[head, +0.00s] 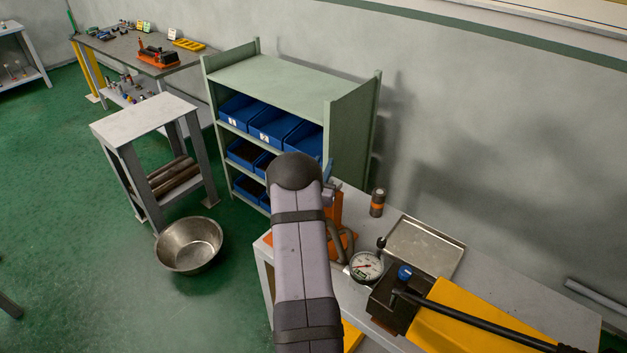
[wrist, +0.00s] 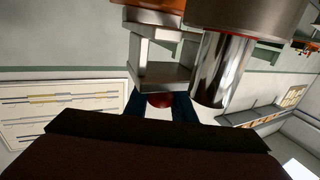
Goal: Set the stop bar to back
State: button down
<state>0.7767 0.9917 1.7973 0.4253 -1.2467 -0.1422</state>
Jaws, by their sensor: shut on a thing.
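In the wrist view, my gripper (wrist: 158,108) has two blue fingers closed around a round red knob (wrist: 160,99). A stepped grey metal block (wrist: 155,62) is just beyond the knob, and a shiny chrome cylinder (wrist: 222,68) hangs beside it on the right. I cannot tell how the knob joins these parts, or which part is the stop bar. In the head view, my arm covers the gripper and much of an orange frame (head: 336,208) on the bench. No back mark for the bar can be made out.
The bench holds a pressure gauge (head: 365,266), a metal tray (head: 426,247), an orange-banded cylinder (head: 377,203) and a black pump block with a yellow body (head: 470,318) and long handle. A green shelf (head: 290,75) with blue bins stands behind. A metal bowl (head: 189,245) is on the floor.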

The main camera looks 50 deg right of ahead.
jog(key=d+b, duration=0.2)
jog(key=d, duration=0.2)
jog(key=shift+s+d+r+b, duration=0.1)
jog(key=shift+d+r+b, duration=0.05)
jog(key=shift+d+b, duration=0.2)
jog(key=c, duration=1.5)
grip_release()
jog(key=shift+d, duration=0.1)
jog(key=shift+c, duration=0.2)
